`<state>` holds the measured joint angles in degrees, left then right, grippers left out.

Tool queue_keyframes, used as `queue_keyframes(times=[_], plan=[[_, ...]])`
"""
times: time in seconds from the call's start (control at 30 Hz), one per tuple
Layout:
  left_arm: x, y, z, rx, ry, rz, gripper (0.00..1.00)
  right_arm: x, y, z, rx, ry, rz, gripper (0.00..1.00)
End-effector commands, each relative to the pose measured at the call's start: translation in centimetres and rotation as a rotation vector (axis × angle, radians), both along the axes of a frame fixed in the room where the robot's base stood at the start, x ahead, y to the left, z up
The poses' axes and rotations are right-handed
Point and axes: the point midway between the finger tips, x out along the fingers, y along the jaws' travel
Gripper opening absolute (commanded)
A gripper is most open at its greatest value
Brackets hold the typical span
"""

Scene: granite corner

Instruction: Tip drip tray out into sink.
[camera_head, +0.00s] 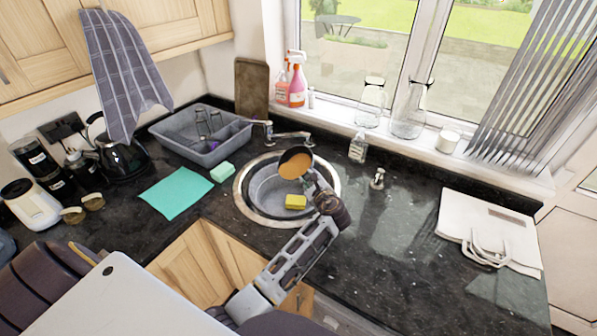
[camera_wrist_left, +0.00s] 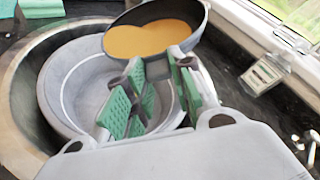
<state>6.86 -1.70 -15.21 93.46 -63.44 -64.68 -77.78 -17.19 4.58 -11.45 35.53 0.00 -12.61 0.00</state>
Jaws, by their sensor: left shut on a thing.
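The drip tray (camera_head: 296,163) is a dark, round, shallow vessel with orange-brown liquid in it. My left gripper (camera_head: 309,182) is shut on its near edge and holds it above the back part of the round sink (camera_head: 243,204). The tray looks tilted, its open face towards the head camera; I cannot tell how far. No falling stream shows. In the left wrist view, the green-padded fingers of the left gripper (camera_wrist_left: 160,88) meet the rim of the tray (camera_wrist_left: 190,18), with the grey basin (camera_wrist_left: 65,95) below. My right gripper is not in view.
A yellow sponge (camera_head: 295,201) lies in the sink. The tap (camera_head: 290,135) stands close behind the tray. A grey dish rack (camera_head: 185,150), green sponge (camera_head: 222,172) and teal cloth (camera_head: 177,193) are to the left. A soap bottle (camera_head: 358,147) stands right.

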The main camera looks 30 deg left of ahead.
Motion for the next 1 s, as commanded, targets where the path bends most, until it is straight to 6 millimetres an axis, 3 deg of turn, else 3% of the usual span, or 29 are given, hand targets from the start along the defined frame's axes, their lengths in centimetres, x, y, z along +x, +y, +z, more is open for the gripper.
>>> queue_keyframes(times=[1.0], plan=[[-0.15,0.11,0.53,-0.039,-0.059,-0.001,0.00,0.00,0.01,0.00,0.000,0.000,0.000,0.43]])
